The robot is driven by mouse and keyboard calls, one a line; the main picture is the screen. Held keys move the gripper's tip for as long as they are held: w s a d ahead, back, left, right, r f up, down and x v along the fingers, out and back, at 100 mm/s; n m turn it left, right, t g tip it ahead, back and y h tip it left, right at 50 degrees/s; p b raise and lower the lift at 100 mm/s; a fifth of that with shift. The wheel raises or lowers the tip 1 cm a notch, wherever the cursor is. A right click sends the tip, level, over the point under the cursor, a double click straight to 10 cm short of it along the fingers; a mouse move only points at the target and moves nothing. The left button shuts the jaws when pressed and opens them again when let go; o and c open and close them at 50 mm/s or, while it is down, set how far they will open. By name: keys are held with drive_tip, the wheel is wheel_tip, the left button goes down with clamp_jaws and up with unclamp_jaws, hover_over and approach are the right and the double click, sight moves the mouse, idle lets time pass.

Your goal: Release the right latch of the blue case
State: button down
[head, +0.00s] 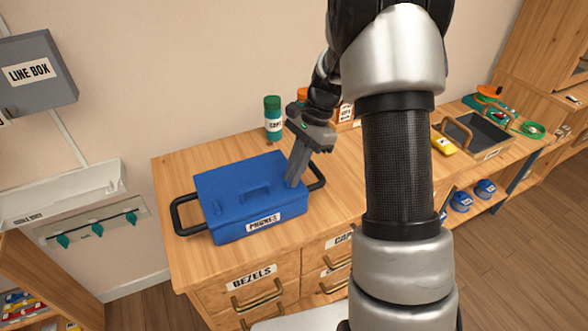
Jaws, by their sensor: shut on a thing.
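The blue case (240,179) stands on the wooden worktop, lid down, with a label on its front reading "PHONES" and a black side handle at each end. Its left latch (216,208) shows at the front left of the lid. My gripper (292,183) reaches down from the upper right to the front right part of the case, its fingers close together. The fingers cover the spot where the right latch sits, so the latch and its position are hidden. My gripper appears shut on the right latch.
A green bottle (272,118) stands behind the case, with an orange-topped container (303,95) beside it. A grey tray (478,133) and a yellow item (444,146) lie farther right. Labelled drawers (246,297) are below. Worktop is clear just right of the case.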

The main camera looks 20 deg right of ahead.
drive_tip(key=n+p, duration=0.1)
drive_tip(key=n, duration=0.1)
drive_tip(key=n+g+p, duration=0.1)
drive_tip(key=n, duration=0.1)
drive_tip(key=shift+w+a+r+n+h+p, duration=0.1)
drive_tip(key=shift+w+r+n+h+p, duration=0.1)
drive_tip(key=shift+n+h+p, duration=0.15)
drive_tip(key=n+g+h+p, duration=0.1)
drive_tip(key=n, duration=0.2)
drive_tip(key=shift+a+f+n, duration=0.1)
drive_tip(key=shift+n, duration=0.15)
drive_tip(key=n+h, duration=0.1)
drive_tip(key=n, duration=0.1)
drive_tip(key=n+h+p, duration=0.1)
drive_tip(key=n, duration=0.1)
drive_tip(key=shift+w+a+g+p, duration=0.1)
drive_tip(key=shift+a+g+p, duration=0.05)
drive_tip(key=shift+g+p, duration=0.2)
drive_tip(key=shift+n+h, duration=0.65)
drive_tip(key=shift+n, duration=1.25)
drive_tip(key=shift+a+f, duration=0.1)
drive_tip(key=c, duration=1.8)
unclamp_jaws()
drive_tip(key=shift+c, duration=0.2)
drive_tip(key=p+v, duration=0.1)
drive_tip(key=v, duration=1.6)
